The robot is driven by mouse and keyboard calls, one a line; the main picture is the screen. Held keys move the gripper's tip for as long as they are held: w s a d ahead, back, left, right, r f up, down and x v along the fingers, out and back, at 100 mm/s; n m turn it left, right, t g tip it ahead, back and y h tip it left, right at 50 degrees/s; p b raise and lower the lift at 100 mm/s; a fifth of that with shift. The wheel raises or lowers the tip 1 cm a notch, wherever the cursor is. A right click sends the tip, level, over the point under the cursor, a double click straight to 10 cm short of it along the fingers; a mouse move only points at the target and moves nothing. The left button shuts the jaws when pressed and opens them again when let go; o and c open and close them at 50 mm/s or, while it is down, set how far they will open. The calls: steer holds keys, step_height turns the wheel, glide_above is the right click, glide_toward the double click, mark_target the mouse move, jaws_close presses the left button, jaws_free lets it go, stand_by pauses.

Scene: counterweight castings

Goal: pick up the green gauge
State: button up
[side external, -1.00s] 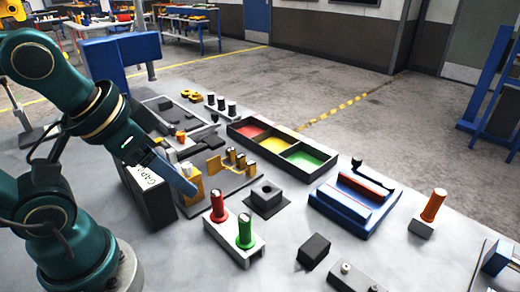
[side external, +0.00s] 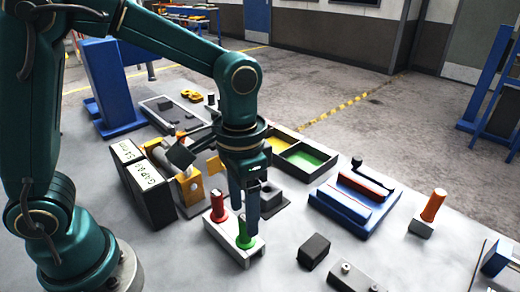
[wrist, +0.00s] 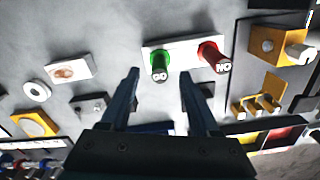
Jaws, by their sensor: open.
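The green gauge (side external: 245,234) stands upright in a white block (side external: 243,257) beside the red gauge (side external: 219,207). In the wrist view the green gauge (wrist: 160,66), marked GO, appears in line with the gap between my fingertips; the red gauge (wrist: 214,56), marked NO, is to its right, outside the fingers. My gripper (side external: 244,213) is open and points down, close to the green gauge; its fingers (wrist: 158,76) are spread and empty. I cannot tell whether the fingertips are level with the gauge's top or still above it.
A tray with coloured compartments (side external: 278,141) lies behind, and a blue fixture (side external: 355,198) is to the right. A dark block (side external: 313,251) sits at the front right. Black lettered boxes (side external: 150,198) stand to the left. An orange-handled gauge (side external: 433,205) stands far right.

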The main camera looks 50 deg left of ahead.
mark_target(245, 236)
steer(key=shift+f, duration=2.35)
jaws_close()
